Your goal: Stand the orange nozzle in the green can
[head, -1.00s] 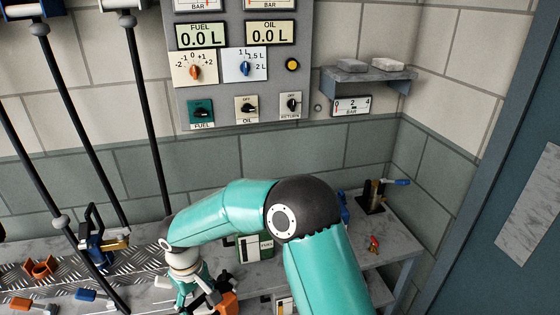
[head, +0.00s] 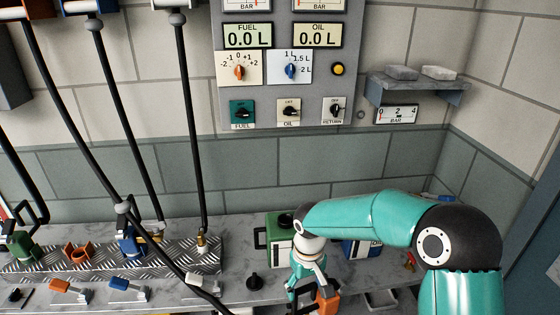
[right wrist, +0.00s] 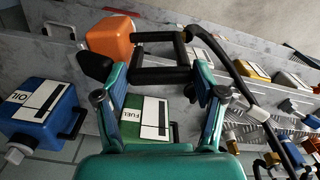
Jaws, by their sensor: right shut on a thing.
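The orange nozzle (head: 327,302) is in my right gripper (head: 314,284), in front of the bench. In the right wrist view the fingers (right wrist: 163,68) are closed about its black handle loop, and its orange body (right wrist: 110,38) sticks out to the left. The green can (head: 280,232) stands on the bench behind and left of the gripper, with a dark round opening on top. Its FUEL label also shows in the right wrist view (right wrist: 148,117), beyond the fingers. The nozzle's spout is hidden or unclear. My left gripper is out of view.
A blue OIL can (right wrist: 38,110) stands beside the green can, partly behind my arm in the head view. A black hose (head: 170,255) slants across the bench front. A blue nozzle (head: 130,240) and an empty orange holder (head: 77,252) sit on the tread-plate ledge.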

